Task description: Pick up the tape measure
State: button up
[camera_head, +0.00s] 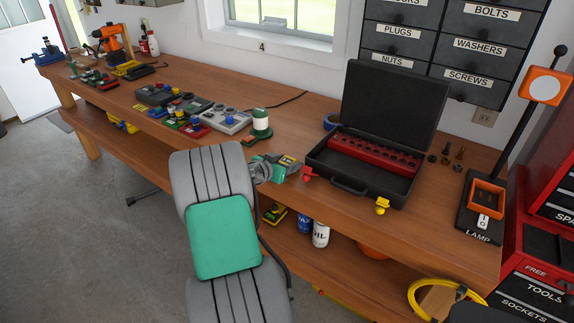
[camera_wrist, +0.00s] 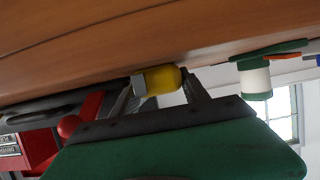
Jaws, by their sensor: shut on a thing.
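The tape measure (camera_head: 290,160) looks small and yellow with grey, and is at my gripper near the front edge of the workbench, left of the open black case. In the wrist view the yellow tape measure (camera_wrist: 163,78) with a grey part sits between my two fingers. My gripper (camera_head: 279,168) is shut on it; the fingers also show in the wrist view (camera_wrist: 160,92). It is close to the wooden bench top, and I cannot tell whether it touches it. My fingers hide part of it.
The open black case (camera_head: 348,182) with a red insert and red and yellow latches stands just right of my gripper. A green and white spool (camera_head: 261,124) stands behind it. Grey control boxes (camera_head: 226,120) lie to the left. A lamp (camera_head: 484,208) stands at the right.

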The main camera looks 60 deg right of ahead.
jog(key=shift+c, duration=1.4)
jog(key=shift+r, duration=0.1)
